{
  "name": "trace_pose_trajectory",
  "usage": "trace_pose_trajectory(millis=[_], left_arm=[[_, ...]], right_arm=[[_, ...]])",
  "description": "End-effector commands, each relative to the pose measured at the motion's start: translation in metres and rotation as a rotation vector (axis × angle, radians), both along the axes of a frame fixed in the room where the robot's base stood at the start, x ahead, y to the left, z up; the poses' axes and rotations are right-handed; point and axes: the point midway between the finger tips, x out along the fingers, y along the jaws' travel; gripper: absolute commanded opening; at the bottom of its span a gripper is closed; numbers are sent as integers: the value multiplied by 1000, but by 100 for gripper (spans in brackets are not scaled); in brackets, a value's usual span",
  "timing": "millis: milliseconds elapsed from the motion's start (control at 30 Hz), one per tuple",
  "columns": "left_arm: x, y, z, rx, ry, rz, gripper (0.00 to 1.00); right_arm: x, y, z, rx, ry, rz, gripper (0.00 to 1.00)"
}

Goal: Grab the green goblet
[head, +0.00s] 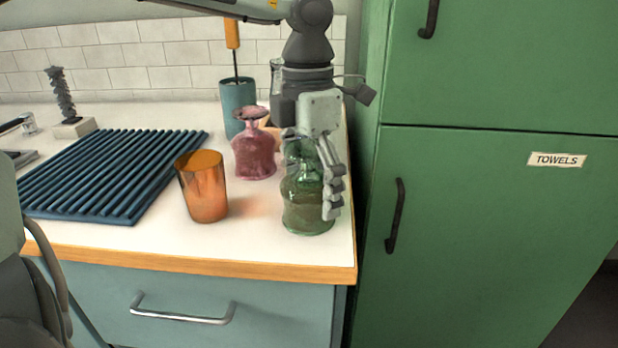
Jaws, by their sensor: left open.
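The green goblet (304,205) is translucent glass and stands at the right front of the white counter, its wide part down. Its upper part is partly hidden by my left gripper (318,185). The gripper comes down from above and is open. One finger hangs along the goblet's right side, overlapping it in the picture. The other finger is mostly hidden, and I cannot tell whether either touches the glass. My right gripper is not in view.
A pink goblet (254,152) stands behind and left of the green one. An orange tumbler (203,188) stands to the left, beside a blue ribbed drying mat (110,172). A teal holder (238,105) with an orange-handled brush is behind. A green cabinet (480,230) rises at right.

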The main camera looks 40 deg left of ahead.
Motion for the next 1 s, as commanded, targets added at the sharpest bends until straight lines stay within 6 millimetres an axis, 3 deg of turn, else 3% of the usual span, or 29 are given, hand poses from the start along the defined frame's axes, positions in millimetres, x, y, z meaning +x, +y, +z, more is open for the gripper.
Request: trace_pose_trajectory(millis=[100, 367, 867, 1000], left_arm=[[-1, -1, -12, 0, 1, 0, 93], [0, 0, -14, 0, -2, 1, 93], [0, -1, -14, 0, -1, 1, 32], [0, -1, -14, -1, -2, 1, 32]], right_arm=[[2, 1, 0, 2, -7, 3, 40], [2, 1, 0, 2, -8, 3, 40], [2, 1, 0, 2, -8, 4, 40], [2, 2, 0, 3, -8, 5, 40]])
